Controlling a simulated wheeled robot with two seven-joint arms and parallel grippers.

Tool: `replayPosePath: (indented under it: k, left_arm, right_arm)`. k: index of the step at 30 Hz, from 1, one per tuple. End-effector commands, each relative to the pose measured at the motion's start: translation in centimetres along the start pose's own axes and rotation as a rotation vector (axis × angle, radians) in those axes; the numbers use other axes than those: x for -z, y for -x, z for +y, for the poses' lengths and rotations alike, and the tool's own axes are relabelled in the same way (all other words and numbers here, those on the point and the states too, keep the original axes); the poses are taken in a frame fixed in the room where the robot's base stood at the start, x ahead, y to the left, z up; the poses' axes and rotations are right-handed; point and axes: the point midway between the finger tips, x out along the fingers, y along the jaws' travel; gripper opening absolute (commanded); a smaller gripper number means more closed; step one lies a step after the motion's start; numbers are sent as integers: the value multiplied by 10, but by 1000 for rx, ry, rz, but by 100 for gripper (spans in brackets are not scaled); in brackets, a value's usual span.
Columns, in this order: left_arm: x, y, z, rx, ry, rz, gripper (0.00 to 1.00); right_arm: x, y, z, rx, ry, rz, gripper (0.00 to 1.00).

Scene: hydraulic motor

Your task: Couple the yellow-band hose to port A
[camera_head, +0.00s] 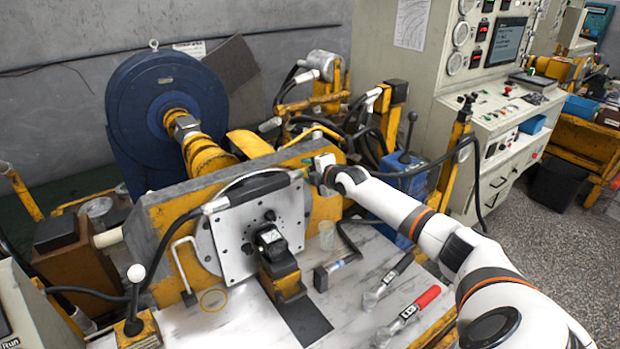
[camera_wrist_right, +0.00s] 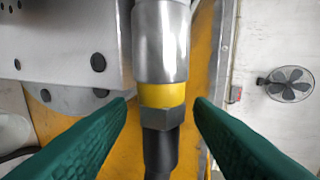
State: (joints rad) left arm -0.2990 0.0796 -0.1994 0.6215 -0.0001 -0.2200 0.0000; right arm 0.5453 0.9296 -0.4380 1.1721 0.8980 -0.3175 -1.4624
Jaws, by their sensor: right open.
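The yellow-band hose shows in the right wrist view: a silver coupling (camera_wrist_right: 161,45), a yellow band (camera_wrist_right: 162,95), a grey hex nut and black hose below. My right gripper (camera_wrist_right: 161,112) is open, with its green fingers on either side of the hose and a gap on each side. In the head view my right gripper (camera_head: 322,166) is by the upper right edge of the grey motor plate (camera_head: 235,240); the band cannot be made out there. The far end of the coupling is out of frame, so I cannot tell whether it meets port A. My left gripper is not in view.
A black motor block (camera_head: 272,243) sits at the plate's front. A black-handled tool (camera_head: 404,263), a red-handled tool (camera_head: 428,297) and a blue-banded hose end (camera_head: 337,264) lie on the bench. A clear cup (camera_head: 327,235) stands near the plate. A control cabinet (camera_head: 425,100) stands behind.

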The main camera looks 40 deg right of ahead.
Motion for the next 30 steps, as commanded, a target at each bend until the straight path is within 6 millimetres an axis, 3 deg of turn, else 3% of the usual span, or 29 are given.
replayPosePath:
  k: [27,30]
  left_arm:
    - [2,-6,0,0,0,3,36]
    - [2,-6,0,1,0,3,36]
  right_arm:
    - [0,-1,-1,0,1,0,47]
    - [0,-1,-1,0,1,0,33]
